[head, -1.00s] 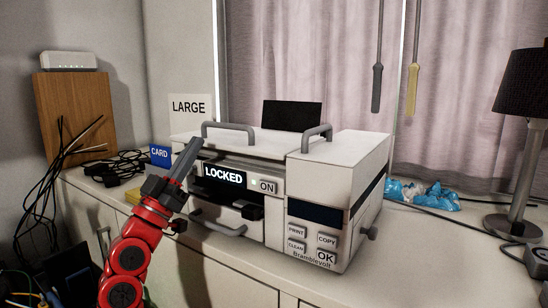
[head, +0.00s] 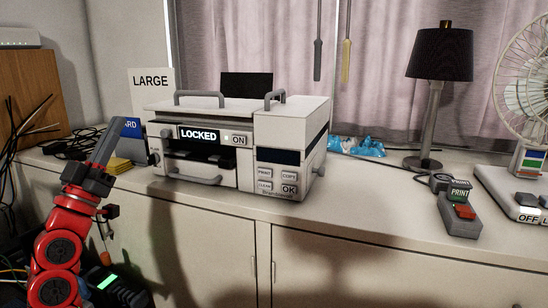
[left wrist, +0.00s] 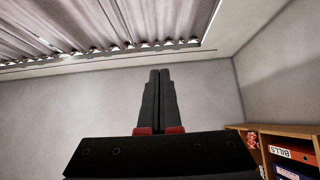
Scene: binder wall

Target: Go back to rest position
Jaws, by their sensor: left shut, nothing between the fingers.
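My left gripper (head: 108,142) is raised at the left of the head view, on my red arm, in front of the counter's left end. Its fingers are shut together and empty, which also shows in the left wrist view (left wrist: 160,75). It points up, apart from the printer (head: 285,112). The white printer stands on the counter with its display reading LOCKED (head: 198,135) and an ON label beside it. My right gripper is in neither view.
On the counter (head: 350,215) stand a blue card sign (head: 133,128), a dark lamp (head: 440,55), a PRINT switch box (head: 459,212) and a fan (head: 525,75). Cables lie at the left. The counter's front middle is clear. A shelf with binders (left wrist: 290,152) shows in the left wrist view.

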